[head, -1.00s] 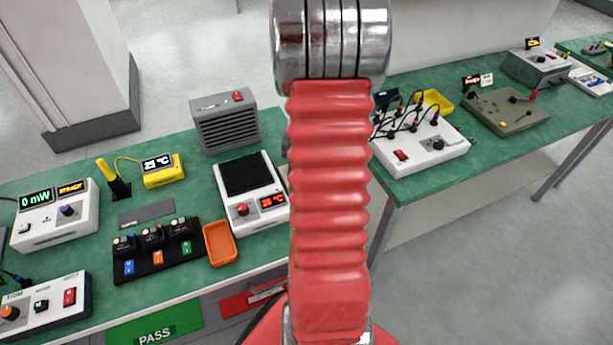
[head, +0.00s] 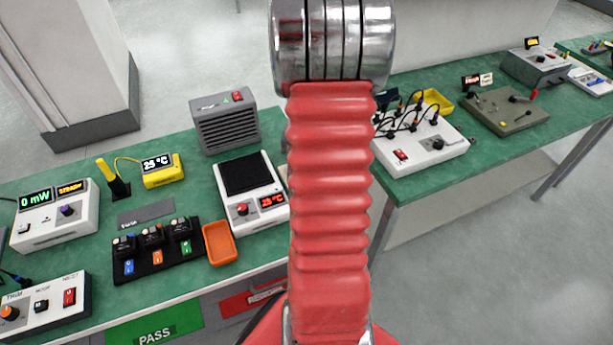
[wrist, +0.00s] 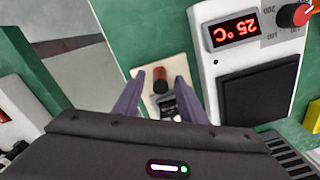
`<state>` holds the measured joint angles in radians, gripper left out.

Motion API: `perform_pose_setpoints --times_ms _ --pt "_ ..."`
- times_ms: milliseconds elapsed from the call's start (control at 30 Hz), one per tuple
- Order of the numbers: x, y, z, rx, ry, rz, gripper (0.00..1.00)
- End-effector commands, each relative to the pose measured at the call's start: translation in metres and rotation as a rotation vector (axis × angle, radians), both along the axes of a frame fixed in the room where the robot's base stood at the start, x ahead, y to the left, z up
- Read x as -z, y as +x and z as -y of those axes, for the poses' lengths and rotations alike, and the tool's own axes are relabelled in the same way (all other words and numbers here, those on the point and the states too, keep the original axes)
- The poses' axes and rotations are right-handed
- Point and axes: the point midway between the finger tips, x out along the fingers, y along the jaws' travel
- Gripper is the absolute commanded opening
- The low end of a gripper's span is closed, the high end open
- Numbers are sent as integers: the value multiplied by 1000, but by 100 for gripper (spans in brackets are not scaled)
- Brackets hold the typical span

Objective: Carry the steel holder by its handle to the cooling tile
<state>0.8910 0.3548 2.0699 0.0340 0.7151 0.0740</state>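In the wrist view, my gripper (wrist: 160,84) is open, with one finger on each side of a small object with a red-brown top (wrist: 160,80) and a dark and metallic lower part. This looks like the steel holder and its handle. There are gaps between it and the fingers. It stands on or over a pale cream plate (wrist: 180,64) beside the hot plate. In the head view my arm hides the gripper and the holder. A flat grey slab (head: 147,214) with a small label, possibly the cooling tile, lies left of the hot plate.
The white hot plate unit (head: 250,195) reads 25 °C, and it also shows in the wrist view (wrist: 205,60). A grey fan box (head: 226,122) stands behind it. An orange tray (head: 220,243) and a black socket strip (head: 157,255) lie to its left. A yellow thermometer (head: 162,172) stands behind the slab.

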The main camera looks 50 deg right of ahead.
Motion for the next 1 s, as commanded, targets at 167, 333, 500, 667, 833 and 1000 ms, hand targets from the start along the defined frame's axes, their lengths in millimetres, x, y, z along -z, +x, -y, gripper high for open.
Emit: perform_pose_setpoints --times_ms 167,333,500,667,833,1000 --pt "-28 0 1 0 -3 2 37" --pt "-58 -1 1 0 -4 3 37" --pt "-86 -1 2 0 -3 2 37" --pt "-102 -2 2 0 -2 1 37" --pt "-107 -2 1 0 0 0 37" --pt "-106 -2 1 0 0 0 37"
